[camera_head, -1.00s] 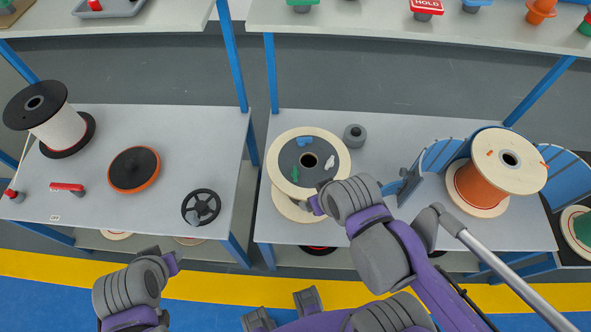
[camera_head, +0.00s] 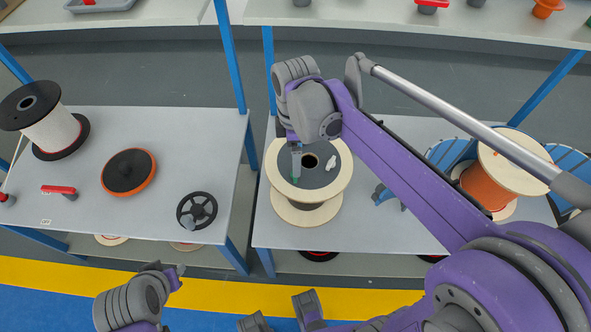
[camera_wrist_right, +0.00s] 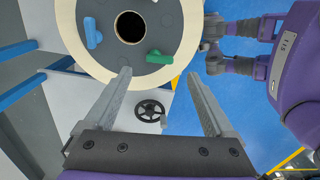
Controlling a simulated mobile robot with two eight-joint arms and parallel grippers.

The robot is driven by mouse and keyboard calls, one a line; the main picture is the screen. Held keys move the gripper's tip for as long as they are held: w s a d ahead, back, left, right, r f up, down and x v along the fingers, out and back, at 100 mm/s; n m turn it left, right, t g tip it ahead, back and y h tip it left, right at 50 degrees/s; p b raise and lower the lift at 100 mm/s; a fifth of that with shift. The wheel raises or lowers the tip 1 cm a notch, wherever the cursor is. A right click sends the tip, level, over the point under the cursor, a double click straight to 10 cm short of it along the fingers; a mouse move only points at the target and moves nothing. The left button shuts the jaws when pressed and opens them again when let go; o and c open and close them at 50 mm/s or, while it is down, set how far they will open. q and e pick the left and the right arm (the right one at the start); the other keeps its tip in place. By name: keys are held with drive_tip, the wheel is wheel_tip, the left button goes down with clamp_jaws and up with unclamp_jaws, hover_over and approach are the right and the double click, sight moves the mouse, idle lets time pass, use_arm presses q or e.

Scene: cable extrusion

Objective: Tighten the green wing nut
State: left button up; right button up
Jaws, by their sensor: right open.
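The green wing nut (camera_wrist_right: 158,57) lies on the grey face of a pale-rimmed spool (camera_wrist_right: 190,30), beside the dark centre hole. In the head view a small bit of the green wing nut (camera_head: 294,179) shows at my right fingertips. My right gripper (camera_wrist_right: 159,74) is open and points at the spool. Its two fingers lie left and right of the green wing nut in the wrist view, with the nut slightly beyond the tips; I cannot tell the depth gap. My left gripper (camera_head: 172,275) hangs over the floor at lower left, its opening unclear.
A blue wing nut (camera_wrist_right: 92,33) and a white wing nut (camera_head: 332,160) sit on the same spool face. A black handwheel (camera_head: 197,209) lies on the left table. An orange spool (camera_head: 478,188) stands right. A shelf (camera_head: 400,30) crosses the back.

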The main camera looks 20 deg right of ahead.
wheel_tip(320, 180, down, 7)
drive_tip(key=shift+f+b, duration=0.15)
drive_tip(key=shift+b, duration=0.15)
drive_tip(key=c, duration=1.4)
